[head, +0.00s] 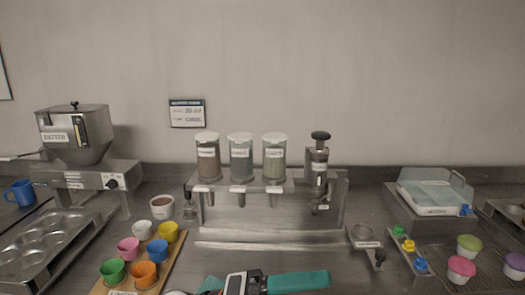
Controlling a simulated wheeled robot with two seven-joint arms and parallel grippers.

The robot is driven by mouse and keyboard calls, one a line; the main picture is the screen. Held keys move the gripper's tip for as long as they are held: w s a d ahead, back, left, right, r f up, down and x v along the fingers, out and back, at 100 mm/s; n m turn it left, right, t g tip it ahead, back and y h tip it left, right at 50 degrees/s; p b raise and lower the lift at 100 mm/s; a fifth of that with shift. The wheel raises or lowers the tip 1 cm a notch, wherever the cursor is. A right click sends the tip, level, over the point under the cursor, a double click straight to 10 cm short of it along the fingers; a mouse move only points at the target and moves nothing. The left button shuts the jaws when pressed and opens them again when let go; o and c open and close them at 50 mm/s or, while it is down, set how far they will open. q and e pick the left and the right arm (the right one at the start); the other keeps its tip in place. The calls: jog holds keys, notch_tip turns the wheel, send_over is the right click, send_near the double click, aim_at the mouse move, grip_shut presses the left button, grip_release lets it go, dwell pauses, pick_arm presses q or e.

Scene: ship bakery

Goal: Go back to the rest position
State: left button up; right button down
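The steel counter (330,255) spreads across the lower part of the view. A rack with three lidded clear dispensers (240,160) stands at its middle, with a steel press-like device with a black knob (319,160) at the rack's right end.
A batter hopper (75,135) and a muffin tin (45,240) stand at left. A wooden board (172,262) holds several coloured cups. A clear-lidded box (433,190) and filled cups (461,268) are at right. The counter before the rack looks mostly clear.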

pick_arm(q)
jog(key=w+a+f+n+t+y, duration=0.1)
jog(key=w+a+n+t+y, duration=0.45)
jog(key=n+t, duration=0.6)
jog(key=w+a+f+n+t+y, duration=0.1)
jog(key=w+a+n+t+y, duration=0.5)
jog(key=n+t, duration=0.6)
jog(key=s+a+f+n+g+y, duration=0.1)
jog(key=a+f+n+g+y, duration=0.3)
jog(key=f, duration=0.4)
jog(key=s+a+f+n+g+y, duration=0.1)
jog(key=a+f+n+g+y, duration=0.1)
jog(key=a+f+n+y, duration=0.4)
jog(key=s+a+f+n+g, duration=0.1)
jog(key=s+a+f+g, duration=0.2)
jog(key=s+f+g, duration=0.5)
jog(key=s+a+f+n+g, duration=0.25)
jog(key=s+f+g, duration=0.25)
jog(key=s+f, duration=0.7)
notch_tip(320, 180, down, 25)
jog(key=s+m, duration=0.1)
jog(key=s, duration=0.1)
jog(key=s+a+f+g, duration=0.1)
jog(key=s+a+f, duration=0.2)
jog(key=s+f, duration=1.2)
jog(key=shift+s+f+g, duration=0.3)
jog(key=shift+s+g, duration=0.05)
jog(key=shift+s, duration=0.25)
